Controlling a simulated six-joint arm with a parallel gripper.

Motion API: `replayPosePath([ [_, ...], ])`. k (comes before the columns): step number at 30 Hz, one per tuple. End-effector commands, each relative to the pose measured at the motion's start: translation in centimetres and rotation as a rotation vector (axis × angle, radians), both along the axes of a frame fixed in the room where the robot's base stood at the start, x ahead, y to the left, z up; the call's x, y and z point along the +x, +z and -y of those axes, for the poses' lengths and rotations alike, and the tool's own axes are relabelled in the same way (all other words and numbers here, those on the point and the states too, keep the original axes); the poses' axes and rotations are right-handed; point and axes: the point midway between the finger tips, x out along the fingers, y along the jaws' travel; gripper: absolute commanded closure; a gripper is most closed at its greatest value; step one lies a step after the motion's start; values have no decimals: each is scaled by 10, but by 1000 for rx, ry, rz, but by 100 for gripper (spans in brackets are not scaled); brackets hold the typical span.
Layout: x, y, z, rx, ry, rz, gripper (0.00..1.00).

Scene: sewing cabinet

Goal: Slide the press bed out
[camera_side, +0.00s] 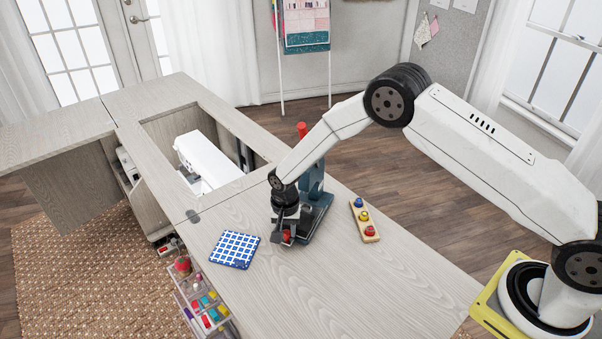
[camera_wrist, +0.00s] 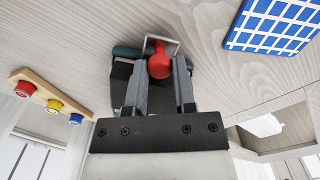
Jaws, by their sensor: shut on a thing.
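The blue press (camera_side: 316,204) stands on the wooden cabinet top, with a red knob at its upper end. Its bed has a red ball knob (camera_side: 287,236) at the front, which also shows in the wrist view (camera_wrist: 159,66). My gripper (camera_side: 286,232) is down at the front of the press, and its fingers (camera_wrist: 160,78) are shut on the red bed knob. A pale metal frame shows just beyond the knob in the wrist view. My gripper hides most of the bed, so how far it is out cannot be told.
A blue-and-white checked cloth square (camera_side: 235,249) lies left of the press. A wooden strip with red, blue and yellow pieces (camera_side: 364,220) lies to the right. A white sewing machine (camera_side: 208,160) sits in the cabinet opening. The near cabinet top is clear.

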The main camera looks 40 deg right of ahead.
Motion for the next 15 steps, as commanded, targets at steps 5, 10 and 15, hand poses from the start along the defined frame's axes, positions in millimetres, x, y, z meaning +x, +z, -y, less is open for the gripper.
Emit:
replayPosePath([
  [5,-12,0,-25,0,4,-3,100],
  [10,-27,0,-57,1,5,-1,100],
  [15,-36,0,-76,1,3,-1,100],
])
